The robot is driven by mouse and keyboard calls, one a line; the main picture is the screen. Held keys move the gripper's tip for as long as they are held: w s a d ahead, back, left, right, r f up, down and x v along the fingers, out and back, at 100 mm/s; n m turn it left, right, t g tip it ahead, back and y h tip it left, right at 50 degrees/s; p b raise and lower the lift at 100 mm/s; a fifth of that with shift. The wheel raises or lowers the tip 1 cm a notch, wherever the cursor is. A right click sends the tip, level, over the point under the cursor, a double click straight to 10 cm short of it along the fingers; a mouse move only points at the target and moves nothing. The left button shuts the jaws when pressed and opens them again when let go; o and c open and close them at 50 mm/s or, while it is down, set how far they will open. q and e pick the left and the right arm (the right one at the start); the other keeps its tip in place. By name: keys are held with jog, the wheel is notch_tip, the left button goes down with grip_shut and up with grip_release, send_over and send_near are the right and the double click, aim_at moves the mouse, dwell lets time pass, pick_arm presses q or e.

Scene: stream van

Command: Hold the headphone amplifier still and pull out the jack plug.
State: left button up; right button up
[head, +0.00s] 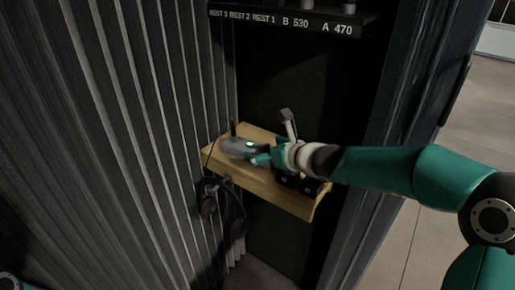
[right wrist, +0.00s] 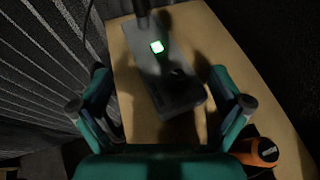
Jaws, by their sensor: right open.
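The headphone amplifier (head: 236,146) is a grey box with a lit green square, lying on a wooden shelf. In the right wrist view the amplifier (right wrist: 172,75) also shows a dark round knob. A dark cylinder (right wrist: 143,8) at its far end looks like the jack plug; how deep it sits cannot be told. My right gripper (head: 257,157) is at the amplifier's near end. In the right wrist view my right gripper (right wrist: 160,92) is open, its fingers on either side of the amplifier's near end, apart from it. My left gripper is not in view.
The wooden shelf (head: 278,198) has dark items at its right. An orange and black object (right wrist: 258,152) lies by the right finger. A dark cable and headphone-like shape (head: 209,203) hang at the shelf's left. A ribbed wall (head: 150,110) stands close left; a labelled rack (head: 300,22) is above.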

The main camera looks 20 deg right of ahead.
aim_at(253, 146)
jog(key=shift+x, duration=2.3)
